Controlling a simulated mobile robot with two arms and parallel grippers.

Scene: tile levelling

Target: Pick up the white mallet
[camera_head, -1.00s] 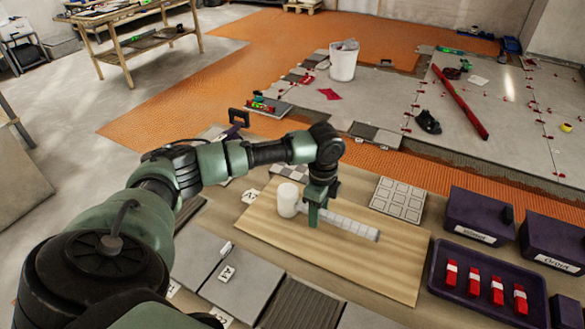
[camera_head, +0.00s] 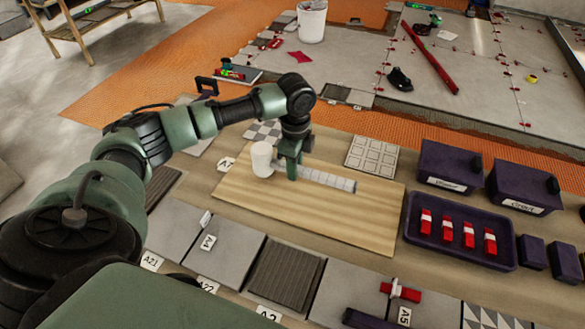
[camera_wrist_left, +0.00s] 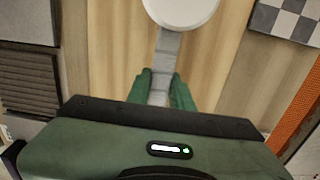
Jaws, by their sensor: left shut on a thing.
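The white mallet (camera_head: 262,158) lies on a light wooden board (camera_head: 300,222), its round head to the left and its pale segmented handle pointing right. My left gripper (camera_head: 292,176) comes down from above and is shut on the handle close to the head. In the left wrist view the mallet's white head (camera_wrist_left: 182,10) is at the top, and the gripper's green fingers (camera_wrist_left: 163,90) sit on either side of the handle. The mallet looks to be on or very close to the board; I cannot tell if there is a gap. My right gripper is not in view.
A dark tray (camera_head: 460,262) with several red-and-white pieces is right of the board. Two dark bins (camera_head: 448,168) stand behind it. Tile samples (camera_head: 285,275) line the front, and a white gridded tile (camera_head: 371,157) lies behind the board.

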